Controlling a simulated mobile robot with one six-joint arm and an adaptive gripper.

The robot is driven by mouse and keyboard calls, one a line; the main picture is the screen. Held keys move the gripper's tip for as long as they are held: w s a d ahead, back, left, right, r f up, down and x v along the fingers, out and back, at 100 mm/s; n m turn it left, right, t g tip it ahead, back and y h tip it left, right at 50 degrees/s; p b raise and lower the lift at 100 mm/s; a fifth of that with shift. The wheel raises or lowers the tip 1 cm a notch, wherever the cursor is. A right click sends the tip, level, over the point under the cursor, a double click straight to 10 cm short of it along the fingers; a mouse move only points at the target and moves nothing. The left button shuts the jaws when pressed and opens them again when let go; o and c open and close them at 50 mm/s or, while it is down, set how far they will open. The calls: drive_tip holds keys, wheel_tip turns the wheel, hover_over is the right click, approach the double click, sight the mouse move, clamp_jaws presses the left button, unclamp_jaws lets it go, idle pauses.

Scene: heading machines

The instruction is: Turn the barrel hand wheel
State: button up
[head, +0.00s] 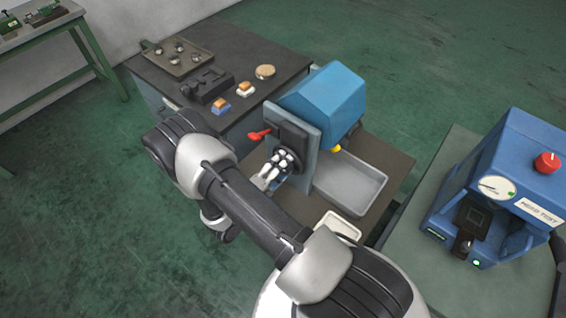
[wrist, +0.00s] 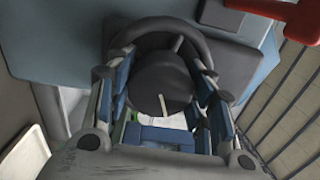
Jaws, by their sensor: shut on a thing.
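The barrel hand wheel (wrist: 160,82) is a dark round wheel with short pale marks, seen in the wrist view on the front of the blue machine (head: 327,98). My gripper (head: 280,162) is at the machine's front plate in the head view. In the wrist view its two fingers (wrist: 166,72) stand on the left and right sides of the wheel and are shut on it. The fingers and arm hide much of the wheel in the head view. A red lever (head: 259,134) sticks out beside the wheel; it also shows in the wrist view (wrist: 285,14).
A grey tray (head: 350,182) lies right of the machine, and a smaller pale tray (head: 340,226) lies in front. The dark bench (head: 225,58) behind holds a tray of small parts and several blocks. A blue test press (head: 500,185) stands at right. Green floor is open at left.

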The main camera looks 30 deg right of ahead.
drive_tip(key=n+p, duration=0.1)
drive_tip(key=n, duration=0.5)
drive_tip(key=shift+n, duration=0.3)
drive_tip(key=n, duration=0.6)
drive_tip(key=shift+p, duration=0.35)
drive_tip(key=shift+n, duration=0.3)
drive_tip(key=o, duration=1.1)
drive_tip(key=shift+c, duration=0.2)
drive_tip(key=v, duration=1.2)
